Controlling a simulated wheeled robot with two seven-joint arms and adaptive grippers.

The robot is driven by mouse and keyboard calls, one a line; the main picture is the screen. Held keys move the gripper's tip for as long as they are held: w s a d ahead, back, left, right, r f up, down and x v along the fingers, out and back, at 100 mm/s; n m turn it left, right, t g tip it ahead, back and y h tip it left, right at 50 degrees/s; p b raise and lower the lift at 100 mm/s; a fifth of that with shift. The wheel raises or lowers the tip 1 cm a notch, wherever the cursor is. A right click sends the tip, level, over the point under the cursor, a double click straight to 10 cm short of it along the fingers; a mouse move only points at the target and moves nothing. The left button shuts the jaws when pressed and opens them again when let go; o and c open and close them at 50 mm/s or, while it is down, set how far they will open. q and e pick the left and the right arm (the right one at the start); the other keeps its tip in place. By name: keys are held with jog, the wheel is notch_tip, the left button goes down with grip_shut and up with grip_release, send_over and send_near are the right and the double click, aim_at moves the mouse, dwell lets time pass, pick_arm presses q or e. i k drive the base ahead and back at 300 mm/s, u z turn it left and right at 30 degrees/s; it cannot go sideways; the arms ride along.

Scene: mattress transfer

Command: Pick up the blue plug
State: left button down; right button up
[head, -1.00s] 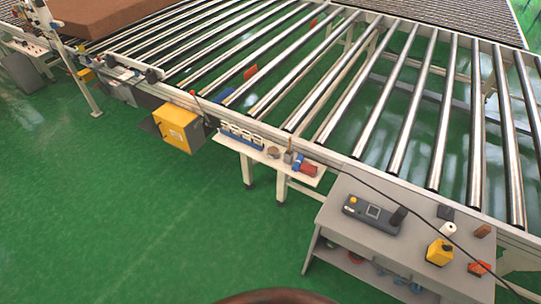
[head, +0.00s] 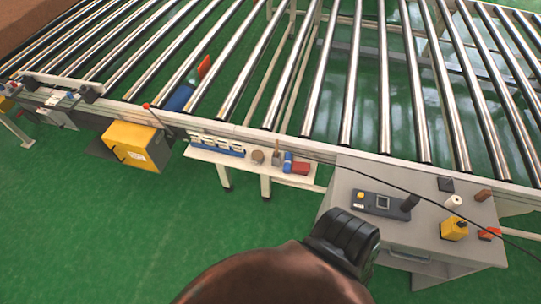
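A small blue piece (head: 287,163), which looks like the blue plug, sits on the narrow white shelf (head: 262,168) in front of the roller conveyor. A red piece (head: 301,168) lies right beside it. A larger blue object (head: 178,98) also shows at the conveyor's rollers, with a red one (head: 204,67) behind it; I cannot tell what these are. A brown rounded shape and a black ribbed part at the bottom middle seem to be mine.
A grey table (head: 400,232) stands to the right with a dark device (head: 381,204), a yellow container (head: 454,229) and small items. A yellow box (head: 137,146) hangs at the conveyor's left. A black cable crosses the table. The green floor at front left is clear.

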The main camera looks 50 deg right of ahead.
aim_at(287, 165)
jog(key=z, duration=0.2)
jog(key=i, duration=0.7)
jog(key=z, duration=1)
jog(key=i, duration=0.65)
jog(key=z, duration=0.6)
